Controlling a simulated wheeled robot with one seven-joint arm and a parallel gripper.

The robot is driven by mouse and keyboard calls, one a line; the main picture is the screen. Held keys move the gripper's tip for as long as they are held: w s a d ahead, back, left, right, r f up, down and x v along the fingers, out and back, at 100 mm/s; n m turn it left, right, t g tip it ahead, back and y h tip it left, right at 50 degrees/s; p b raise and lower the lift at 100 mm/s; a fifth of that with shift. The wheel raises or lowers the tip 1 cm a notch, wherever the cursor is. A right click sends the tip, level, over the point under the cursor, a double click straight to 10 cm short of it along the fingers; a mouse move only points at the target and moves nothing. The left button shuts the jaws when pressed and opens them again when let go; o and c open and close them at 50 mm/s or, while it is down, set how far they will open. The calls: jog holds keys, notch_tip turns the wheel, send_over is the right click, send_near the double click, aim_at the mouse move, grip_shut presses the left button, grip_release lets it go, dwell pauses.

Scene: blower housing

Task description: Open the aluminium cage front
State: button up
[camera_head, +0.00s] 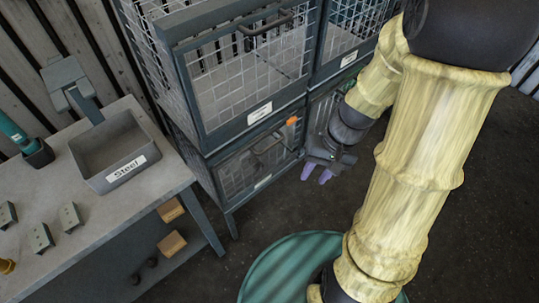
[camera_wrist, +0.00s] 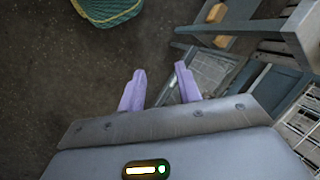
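Wire-mesh cages with dark grey frames are stacked in the head view. The upper left cage front (camera_head: 250,75) has a dark bar handle (camera_head: 265,22) and a white label too small to read. The lower left cage front (camera_head: 255,165) also has a handle (camera_head: 268,148); its label is unreadable. I cannot tell which cage is the aluminium one. All fronts I can see look shut. My gripper (camera_head: 316,174) is just right of the lower left cage, its lilac fingers pointing down. In the wrist view my gripper (camera_wrist: 160,70) is open and empty, with a mesh panel (camera_wrist: 207,68) beyond the right finger.
A workbench (camera_head: 135,205) at left holds a grey bin (camera_head: 120,165) labelled Steel and several small blocks. Wooden blocks (camera_head: 172,244) lie on its lower shelf. A green round container (camera_head: 285,265) stands on the floor below my arm. Dark floor (camera_head: 265,212) lies open before the cages.

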aim_at(271, 145)
jog(key=w+f+m+t+y+b, duration=0.25)
jog(key=w+f+y+b, duration=0.4)
jog(key=f, duration=0.45)
jog(key=w+d+f+m+t+y+b, duration=0.3)
jog(key=w+d+t+b, duration=0.2)
jog(key=w+t, duration=0.2)
jog(key=shift+w+d+f+y, duration=0.15)
jog(key=shift+d+f+y, duration=0.2)
jog(key=shift+f, duration=0.05)
jog(key=shift+a, duration=0.1)
jog(key=x, duration=1.7)
jog(key=shift+w+a+f, duration=0.1)
jog(key=shift+w+f, duration=0.05)
jog(key=shift+f, duration=0.05)
jog(key=shift+c, duration=0.4)
grip_shut()
